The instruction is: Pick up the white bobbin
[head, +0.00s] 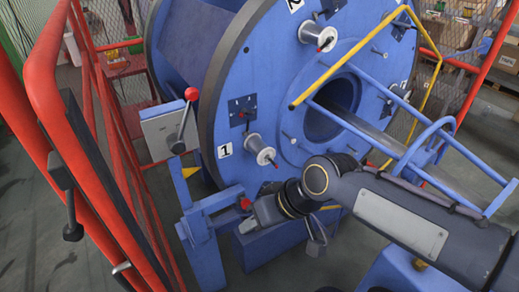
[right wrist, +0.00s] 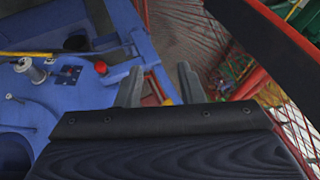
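A pale grey-white bobbin (head: 260,150) sits on a spindle on the face of the big blue drum, beside the label 1. A similar bobbin (head: 318,36) sits higher, near the label 2. The lower bobbin seems to be the one (right wrist: 32,70) at the left of the right wrist view. My right gripper (head: 281,234) is below the lower bobbin, apart from it, by the blue frame. Its two fingers (right wrist: 160,86) stand apart with nothing visible between them. My left gripper is out of view.
A red railing (head: 100,165) runs along the left. A grey box with a red-knobbed lever (head: 187,115) stands beside the drum. A yellow bar (head: 350,61) and blue tubes cross the drum's front. A small white object (head: 72,48) at the back left is unclear.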

